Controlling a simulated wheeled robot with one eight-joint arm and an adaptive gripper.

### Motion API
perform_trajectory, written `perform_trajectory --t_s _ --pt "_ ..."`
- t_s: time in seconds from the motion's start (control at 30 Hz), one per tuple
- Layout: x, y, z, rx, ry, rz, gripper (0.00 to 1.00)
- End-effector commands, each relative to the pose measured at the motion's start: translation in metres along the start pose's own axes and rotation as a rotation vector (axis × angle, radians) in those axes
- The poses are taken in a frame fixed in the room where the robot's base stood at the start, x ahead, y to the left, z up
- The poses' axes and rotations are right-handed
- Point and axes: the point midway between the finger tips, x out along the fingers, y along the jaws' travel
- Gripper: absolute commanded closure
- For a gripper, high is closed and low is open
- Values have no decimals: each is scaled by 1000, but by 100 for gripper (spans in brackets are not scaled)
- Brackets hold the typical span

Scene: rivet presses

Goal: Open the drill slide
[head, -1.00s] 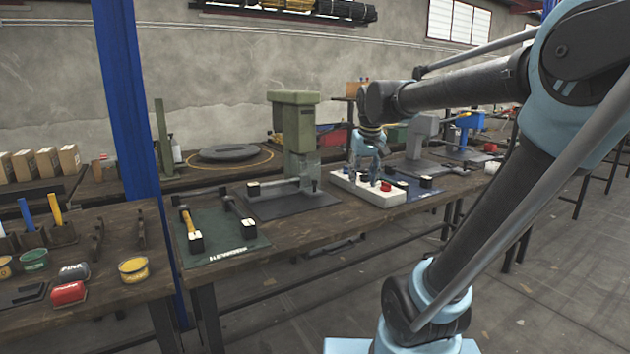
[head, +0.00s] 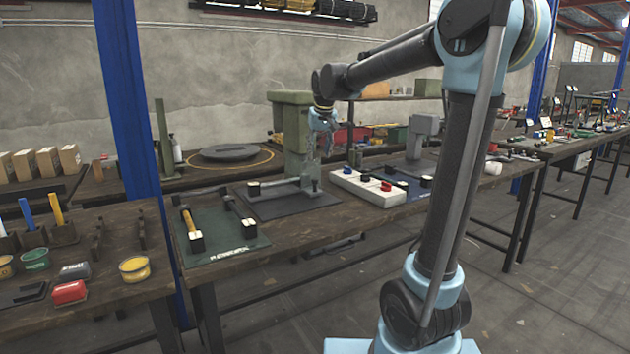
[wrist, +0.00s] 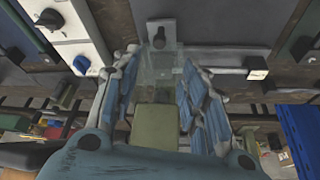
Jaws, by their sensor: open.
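A green upright machine (head: 294,120) stands at the middle of the bench in the head view. A grey rail (head: 282,188) with a black-and-white end block lies at its foot, on a dark plate. I cannot tell for sure which part is the drill slide. My gripper (head: 321,152) hangs open and empty, just right of the machine's head. In the wrist view the open blue fingers (wrist: 157,82) point toward a clear panel (wrist: 158,62) and a dark knob (wrist: 162,35). The green machine top (wrist: 155,118) shows between the fingers. I see no contact.
A white panel with knobs (head: 352,183) lies right of the machine, with a grey press (head: 420,135) beyond it. A green mat with two handled bars (head: 225,242) lies left. A blue post (head: 128,100) stands farther left. Floor in front is clear.

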Motion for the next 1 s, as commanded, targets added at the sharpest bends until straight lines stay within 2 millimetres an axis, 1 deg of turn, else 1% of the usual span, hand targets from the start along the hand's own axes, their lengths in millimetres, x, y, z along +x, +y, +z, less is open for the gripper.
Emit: perform_trajectory --t_s 0.03,0.1,0.6,0.8,1.0 --pt "10 0 0 0 0 0 59" --pt "22 0 0 0 0 0 59" --pt "108 0 0 0 0 0 59" --pt "127 0 0 0 0 0 59" --pt "134 0 0 0 0 0 59"
